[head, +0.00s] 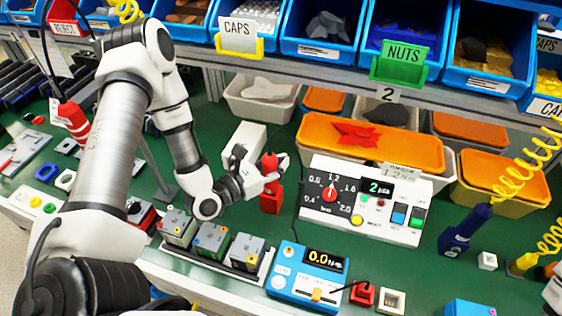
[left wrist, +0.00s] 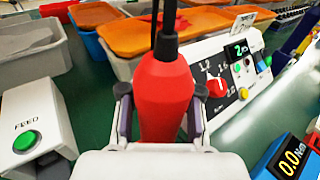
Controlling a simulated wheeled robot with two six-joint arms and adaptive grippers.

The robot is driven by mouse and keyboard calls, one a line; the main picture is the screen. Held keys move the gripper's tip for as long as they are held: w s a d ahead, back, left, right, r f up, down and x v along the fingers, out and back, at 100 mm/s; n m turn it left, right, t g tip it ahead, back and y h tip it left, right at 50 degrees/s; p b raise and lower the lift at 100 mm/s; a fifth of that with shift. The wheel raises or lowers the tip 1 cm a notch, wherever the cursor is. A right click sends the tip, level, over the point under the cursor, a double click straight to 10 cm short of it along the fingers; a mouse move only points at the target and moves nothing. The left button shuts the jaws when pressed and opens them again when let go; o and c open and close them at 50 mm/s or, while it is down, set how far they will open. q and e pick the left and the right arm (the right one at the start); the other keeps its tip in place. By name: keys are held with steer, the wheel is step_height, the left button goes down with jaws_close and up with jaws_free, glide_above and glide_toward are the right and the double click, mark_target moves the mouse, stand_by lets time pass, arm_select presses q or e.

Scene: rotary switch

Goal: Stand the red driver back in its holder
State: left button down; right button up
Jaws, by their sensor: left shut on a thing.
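My left gripper (head: 268,178) is shut on the red driver (head: 269,163) and holds it roughly upright. In the left wrist view the red driver (left wrist: 165,95) fills the middle between the two dark finger pads, with a black part rising from its top. The holder is hidden behind the driver and gripper in the left wrist view. My right gripper is not in view.
A white control box (head: 365,205) with a red knob stands just right of the driver. The white FEED box (left wrist: 35,130) is on its left. Grey blocks in a rack (head: 212,240) and a blue meter (head: 305,275) are in front. A blue driver (head: 470,225) stands farther right.

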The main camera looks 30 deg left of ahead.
arm_select(q)
steer(key=shift+f+b, duration=0.15)
steer(key=shift+b, duration=0.25)
steer(key=shift+f+b, duration=0.2)
steer(key=shift+b, duration=0.1)
stand_by(0.6)
steer(key=c, duration=0.7)
jaws_free()
